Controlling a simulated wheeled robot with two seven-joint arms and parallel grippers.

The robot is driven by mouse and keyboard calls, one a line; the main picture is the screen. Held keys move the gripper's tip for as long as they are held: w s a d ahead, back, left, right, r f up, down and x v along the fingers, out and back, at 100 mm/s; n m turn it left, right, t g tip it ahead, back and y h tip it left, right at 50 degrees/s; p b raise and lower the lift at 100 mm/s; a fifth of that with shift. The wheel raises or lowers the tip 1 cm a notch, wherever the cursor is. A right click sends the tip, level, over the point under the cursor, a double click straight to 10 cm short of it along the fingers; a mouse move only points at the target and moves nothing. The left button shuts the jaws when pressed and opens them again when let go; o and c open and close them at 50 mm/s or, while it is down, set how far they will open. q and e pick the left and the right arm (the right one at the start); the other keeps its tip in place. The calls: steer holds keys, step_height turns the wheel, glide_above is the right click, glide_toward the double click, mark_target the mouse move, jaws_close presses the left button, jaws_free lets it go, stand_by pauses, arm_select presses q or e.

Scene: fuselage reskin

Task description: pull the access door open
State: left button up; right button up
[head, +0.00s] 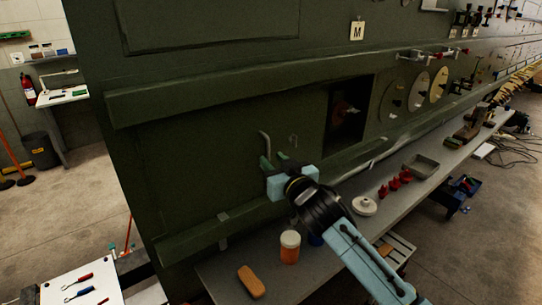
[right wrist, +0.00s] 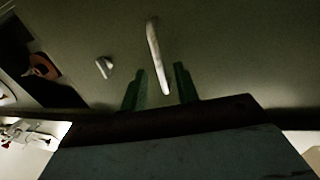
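The access door appears to be the dark green panel (head: 225,140) between two long horizontal rails; its edges are hard to make out. A pale bent bar handle (head: 265,143) stands out from it, and also shows in the right wrist view (right wrist: 155,50). My right gripper (head: 279,160) is at the handle's lower end. In the right wrist view my two green fingers (right wrist: 160,86) are apart, with the handle's lower end in the gap between them. Contact cannot be told. My left gripper is not in view.
A small pale latch (head: 293,141) sits right of the handle. Further right is a dark opening (head: 349,112) with a red part inside. Below runs a grey bench (head: 225,270) with an orange jar (head: 290,246), an orange block (head: 251,282) and a white disc (head: 364,206).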

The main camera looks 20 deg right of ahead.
steer(key=shift+w+a, duration=0.2)
steer(key=shift+w, duration=0.85)
steer(key=shift+c, duration=0.3)
jaws_close()
